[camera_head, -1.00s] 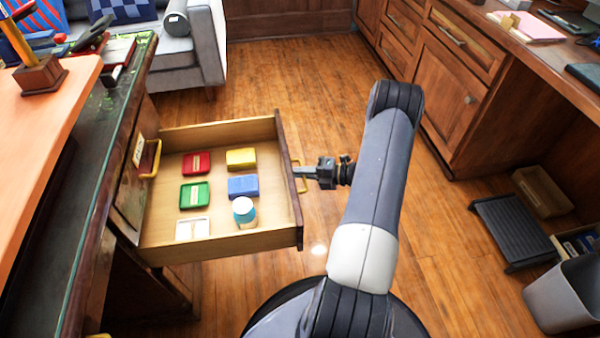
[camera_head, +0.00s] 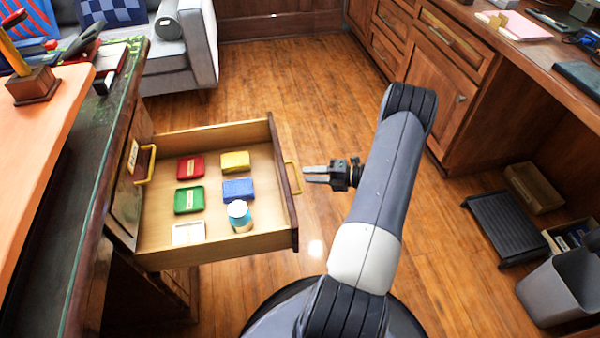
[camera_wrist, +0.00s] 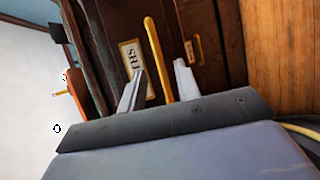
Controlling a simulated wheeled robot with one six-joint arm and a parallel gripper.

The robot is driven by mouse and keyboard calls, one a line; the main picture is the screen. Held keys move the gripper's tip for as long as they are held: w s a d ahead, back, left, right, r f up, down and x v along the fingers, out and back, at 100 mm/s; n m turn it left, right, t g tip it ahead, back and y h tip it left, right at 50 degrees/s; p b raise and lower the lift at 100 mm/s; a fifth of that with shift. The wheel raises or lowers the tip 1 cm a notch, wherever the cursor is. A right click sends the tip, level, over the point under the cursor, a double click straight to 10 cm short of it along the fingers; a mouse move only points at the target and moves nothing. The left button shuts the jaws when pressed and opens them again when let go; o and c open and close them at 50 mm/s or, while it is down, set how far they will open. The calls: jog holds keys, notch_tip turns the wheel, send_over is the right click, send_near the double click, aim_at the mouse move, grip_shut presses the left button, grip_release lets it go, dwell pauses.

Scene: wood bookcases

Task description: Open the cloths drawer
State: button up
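A wooden drawer (camera_head: 270,235) stands pulled out from the desk on the left, with a yellow bar handle (camera_head: 292,177) on its front. Inside lie a red item (camera_head: 190,167), a yellow one (camera_head: 235,161), a green one (camera_head: 189,199), a blue one (camera_head: 238,189) and a white one (camera_head: 188,233), plus a blue-and-white jar (camera_head: 240,215). My gripper (camera_head: 315,174) is open and empty, just right of the handle and apart from it. In the wrist view, a yellow handle (camera_wrist: 158,60) shows between the spread fingers, beside a partly hidden label (camera_wrist: 131,60) beginning "SHI".
Another yellow handle (camera_head: 147,165) is on the closed front behind the drawer. The desk top (camera_head: 50,150) is at left. Wooden cabinets (camera_head: 440,85) line the right, with a black footrest (camera_head: 505,228) and grey bin (camera_head: 562,290) below. Floor between is clear.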

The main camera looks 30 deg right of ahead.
aim_at(296, 173)
jog(key=v, duration=0.5)
jog(key=shift+s+d+p, duration=0.1)
jog(key=shift+s+p, duration=0.05)
jog(key=shift+p, duration=0.2)
jog(key=shift+b+x, duration=1.15)
jog(key=shift+x, duration=4.45)
jog(key=shift+d+r, duration=0.1)
jog(key=shift+r, duration=0.1)
